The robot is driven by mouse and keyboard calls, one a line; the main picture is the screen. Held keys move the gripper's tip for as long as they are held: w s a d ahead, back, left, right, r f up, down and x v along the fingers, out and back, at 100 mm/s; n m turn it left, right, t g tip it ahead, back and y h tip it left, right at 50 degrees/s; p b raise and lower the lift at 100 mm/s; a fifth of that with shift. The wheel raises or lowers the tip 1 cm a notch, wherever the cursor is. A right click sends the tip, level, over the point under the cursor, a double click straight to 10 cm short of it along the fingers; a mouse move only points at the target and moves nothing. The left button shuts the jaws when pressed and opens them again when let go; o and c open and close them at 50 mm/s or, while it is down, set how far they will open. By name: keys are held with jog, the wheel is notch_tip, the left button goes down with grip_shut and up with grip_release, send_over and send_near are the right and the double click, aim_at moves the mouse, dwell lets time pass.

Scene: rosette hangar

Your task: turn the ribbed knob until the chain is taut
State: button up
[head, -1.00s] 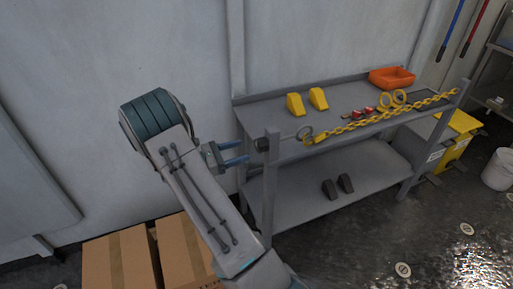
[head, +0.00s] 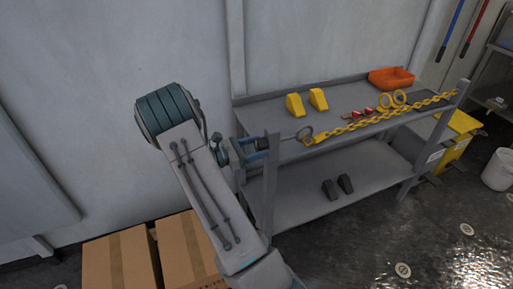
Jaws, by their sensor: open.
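The dark ribbed knob (head: 261,143) sits on the outer left side of the bench's near-left post. A rod runs from there to a ring (head: 304,135). The yellow chain (head: 375,119) stretches from the ring to the far-right post and looks nearly straight; any small sag is hard to judge. My gripper (head: 257,148) is at the knob, with its blue fingers open, one above and one below it. Whether the fingers touch the knob cannot be told. My wrist partly hides the left side.
On the grey bench (head: 350,100) are yellow wedges (head: 318,98), yellow rings (head: 392,100), small red items (head: 366,113) and an orange tray (head: 391,78). Dark blocks (head: 337,187) lie on the lower shelf. Cardboard boxes (head: 130,260) stand below my arm.

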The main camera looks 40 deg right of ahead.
jog(key=shift+r+n+p, duration=0.25)
jog(key=shift+n+p, duration=0.25)
jog(key=shift+p, duration=0.4)
jog(key=n+p, duration=0.5)
jog(key=p, duration=0.1)
jog(key=n+p, duration=0.3)
jog(key=n, duration=0.1)
jog(key=shift+n, duration=0.3)
jog(key=n+p, duration=0.2)
jog(key=n, duration=0.2)
jog(key=shift+f+p, duration=0.15)
jog(key=shift+p, duration=0.2)
jog(key=shift+f+n+p, duration=0.1)
jog(key=shift+n+p, duration=0.35)
jog(key=shift+n, duration=0.75)
jog(key=n+p, duration=0.2)
jog(key=n, duration=0.2)
jog(key=shift+n, duration=0.3)
jog(key=n, duration=0.3)
jog(key=shift+n+p, duration=0.4)
jog(key=n, duration=0.3)
jog(key=shift+n+p, duration=0.4)
